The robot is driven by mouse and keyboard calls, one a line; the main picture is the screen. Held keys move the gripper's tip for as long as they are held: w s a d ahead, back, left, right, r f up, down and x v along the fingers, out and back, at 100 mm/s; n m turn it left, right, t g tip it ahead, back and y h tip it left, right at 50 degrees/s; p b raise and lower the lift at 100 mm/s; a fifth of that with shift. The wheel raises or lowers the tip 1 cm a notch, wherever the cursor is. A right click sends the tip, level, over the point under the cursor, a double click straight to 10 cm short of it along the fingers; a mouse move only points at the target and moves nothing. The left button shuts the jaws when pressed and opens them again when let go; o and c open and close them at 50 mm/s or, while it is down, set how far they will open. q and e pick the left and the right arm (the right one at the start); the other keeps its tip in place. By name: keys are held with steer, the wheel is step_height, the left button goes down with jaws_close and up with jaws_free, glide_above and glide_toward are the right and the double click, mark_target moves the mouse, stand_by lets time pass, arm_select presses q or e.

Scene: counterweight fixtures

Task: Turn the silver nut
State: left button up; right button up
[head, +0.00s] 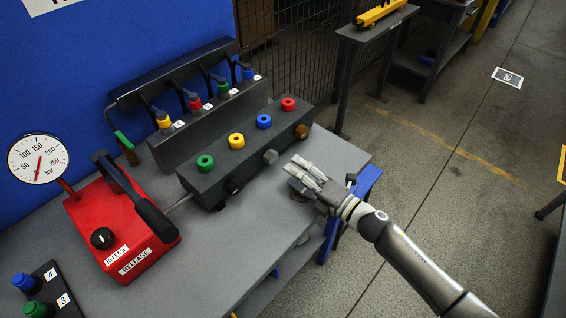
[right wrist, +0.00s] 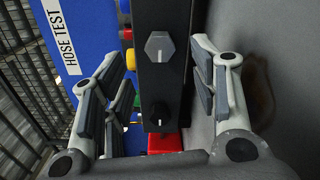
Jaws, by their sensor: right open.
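The silver hex nut (head: 270,157) sits on the front face of a dark block (head: 222,171), between a black knob (head: 232,185) and a bronze one (head: 302,132). In the right wrist view the nut (right wrist: 160,46) shows face-on, with the black knob (right wrist: 159,114) below it. My right gripper (head: 299,172) is open and empty, a little to the right of the nut and apart from it. In the right wrist view its fingers stand wide on either side of the block. My left gripper is not in view.
Green, yellow, blue and red rings (head: 264,121) top the block. Behind stands a rack (head: 211,119) with coloured hose fittings. A red pump (head: 122,222) with a black lever and a gauge (head: 38,158) are at left. The grey tabletop (head: 235,250) is clear in front.

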steer(key=shift+v, duration=2.3)
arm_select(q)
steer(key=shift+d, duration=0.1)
